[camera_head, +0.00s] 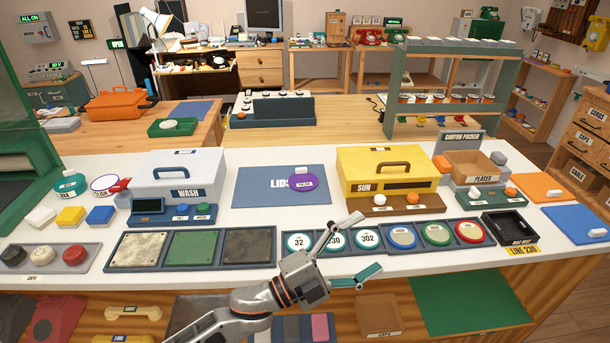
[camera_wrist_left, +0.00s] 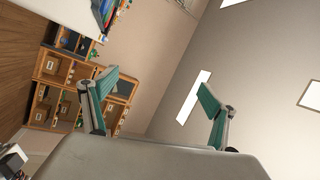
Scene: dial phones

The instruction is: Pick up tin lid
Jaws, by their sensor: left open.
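A round purple lid (camera_head: 303,184) with a white knob and a small label lies on the right part of the blue LIDS mat (camera_head: 262,190). I cannot tell for sure whether it is the tin lid. A teal round piece (camera_head: 71,186) and a white one with a dark rim (camera_head: 105,184) lie at the far left of the white counter. My left gripper (camera_head: 362,246) is open and empty at the counter's front edge, in front of and right of the purple lid. In the left wrist view my open fingers (camera_wrist_left: 157,88) point at walls and shelves, with no lid between them. My right gripper is out of view.
The blue-white WASH box (camera_head: 177,177) and yellow SUN box (camera_head: 385,172) flank the mat. In front are a tray of textured plates (camera_head: 192,248) and a row of round numbered discs (camera_head: 331,240). The mat's left part is clear.

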